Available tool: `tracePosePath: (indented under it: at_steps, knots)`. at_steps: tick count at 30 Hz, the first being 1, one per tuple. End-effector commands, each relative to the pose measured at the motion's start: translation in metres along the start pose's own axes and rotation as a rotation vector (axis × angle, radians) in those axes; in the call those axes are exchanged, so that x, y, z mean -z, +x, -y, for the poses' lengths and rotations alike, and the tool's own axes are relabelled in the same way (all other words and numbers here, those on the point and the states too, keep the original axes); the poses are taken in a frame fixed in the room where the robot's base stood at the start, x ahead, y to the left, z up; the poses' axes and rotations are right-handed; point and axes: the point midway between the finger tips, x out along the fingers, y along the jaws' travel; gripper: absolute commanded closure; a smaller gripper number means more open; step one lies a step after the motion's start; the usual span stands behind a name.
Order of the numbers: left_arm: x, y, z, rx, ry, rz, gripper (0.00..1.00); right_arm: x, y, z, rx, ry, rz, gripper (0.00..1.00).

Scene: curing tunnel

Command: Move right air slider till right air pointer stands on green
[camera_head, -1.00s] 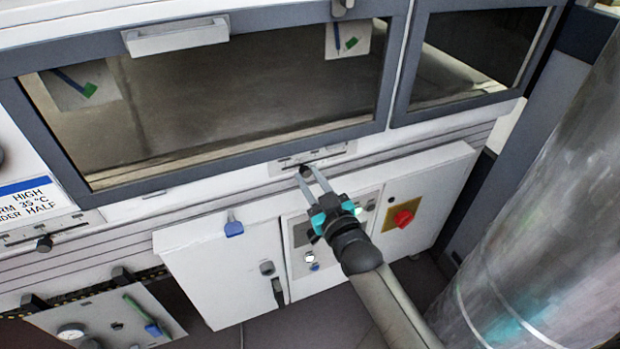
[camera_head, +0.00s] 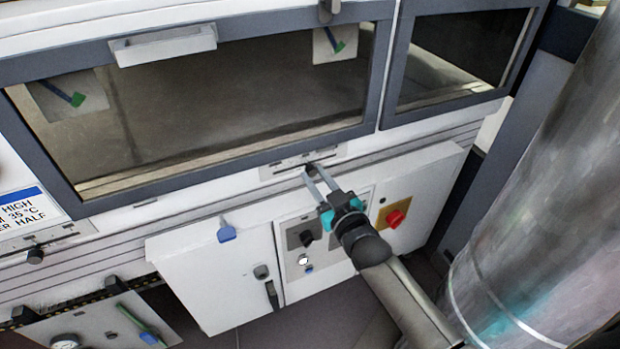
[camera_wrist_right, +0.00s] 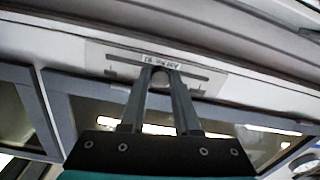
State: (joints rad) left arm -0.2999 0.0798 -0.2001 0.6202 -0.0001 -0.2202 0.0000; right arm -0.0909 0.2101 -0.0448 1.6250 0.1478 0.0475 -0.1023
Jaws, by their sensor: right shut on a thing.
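The right air slider (camera_wrist_right: 160,77) is a dark knob in a slotted plate below the large window. My right gripper (camera_head: 310,170) is shut on the knob, and its fingers partly hide it in the head view. In the wrist view the two fingers (camera_wrist_right: 161,82) sit on either side of it. The right air pointer (camera_head: 331,38) is a blue needle on a pale card behind the glass, slanting down to the right. Its lower end appears to lie on the green patch (camera_head: 340,47). My left gripper is out of view.
The slot plate (camera_head: 275,170) has bare slot on both sides of the knob. A similar left slider (camera_head: 36,256) and left pointer card (camera_head: 45,100) show at the left. Below are a white cabinet (camera_head: 200,285) and a red knob (camera_head: 395,219). A large metal cylinder (camera_head: 540,200) stands at right.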

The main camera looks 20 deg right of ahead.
Motion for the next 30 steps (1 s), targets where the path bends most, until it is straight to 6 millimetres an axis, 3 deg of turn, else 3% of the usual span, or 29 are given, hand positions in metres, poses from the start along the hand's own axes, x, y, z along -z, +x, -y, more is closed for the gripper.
tracePosePath:
  at_steps: [4,5,12,23,30]
  knots:
    - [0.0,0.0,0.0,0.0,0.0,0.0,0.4,0.0,0.0,0.001,0.0,0.001,0.001,1.0]
    - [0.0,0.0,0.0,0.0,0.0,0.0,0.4,0.0,0.0,0.001,0.001,0.001,0.0,0.67]
    - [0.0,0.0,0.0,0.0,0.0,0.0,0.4,0.0,0.0,0.001,0.001,0.001,0.0,0.4]
    - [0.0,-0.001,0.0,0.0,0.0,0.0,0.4,0.0,-0.004,0.001,0.001,0.001,0.002,0.39]
    - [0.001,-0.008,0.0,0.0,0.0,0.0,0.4,0.0,-0.034,0.001,0.001,0.001,0.004,0.39]
